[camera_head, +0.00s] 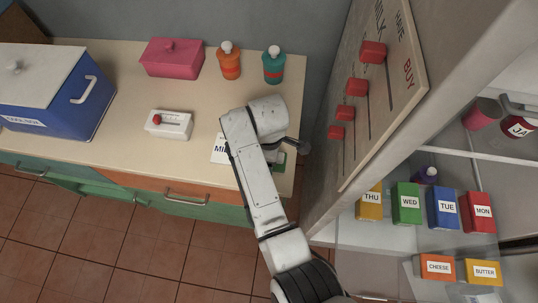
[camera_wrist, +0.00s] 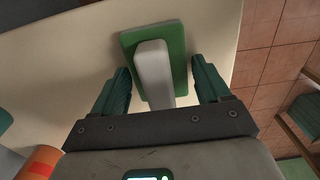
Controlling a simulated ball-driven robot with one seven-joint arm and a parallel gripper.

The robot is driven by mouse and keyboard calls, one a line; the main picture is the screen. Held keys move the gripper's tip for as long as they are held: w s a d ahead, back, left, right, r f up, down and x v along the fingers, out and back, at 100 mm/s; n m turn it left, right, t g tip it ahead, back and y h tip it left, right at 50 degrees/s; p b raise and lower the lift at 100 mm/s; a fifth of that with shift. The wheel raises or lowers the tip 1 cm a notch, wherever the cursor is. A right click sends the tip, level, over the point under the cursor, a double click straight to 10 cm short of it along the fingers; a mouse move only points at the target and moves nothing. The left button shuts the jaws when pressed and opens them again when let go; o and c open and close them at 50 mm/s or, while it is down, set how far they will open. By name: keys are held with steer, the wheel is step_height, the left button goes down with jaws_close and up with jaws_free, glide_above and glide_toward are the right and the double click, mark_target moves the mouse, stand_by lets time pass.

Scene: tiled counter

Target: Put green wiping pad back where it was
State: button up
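The green wiping pad (camera_wrist: 178,48) with its pale grey handle (camera_wrist: 153,72) lies on the counter in the wrist view. My gripper (camera_wrist: 160,76) is open, with one dark green finger on each side of the handle. A gap shows between each finger and the handle. In the head view only a bit of the green pad (camera_head: 281,158) shows beside my arm, near the counter's right end. My arm hides the rest of it, and my fingertips are hidden there too.
The counter (camera_head: 120,150) holds a blue cool box (camera_head: 60,108), a pink box (camera_head: 172,60), an orange bottle (camera_head: 229,64), a teal bottle (camera_head: 273,68), a white switch box (camera_head: 168,125) and a partly covered paper (camera_head: 219,150). A slider board (camera_head: 385,100) stands to the right.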

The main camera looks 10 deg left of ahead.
steer(key=shift+o, duration=1)
step_height(320, 180, up, 12)
steer(key=shift+r, duration=0.15)
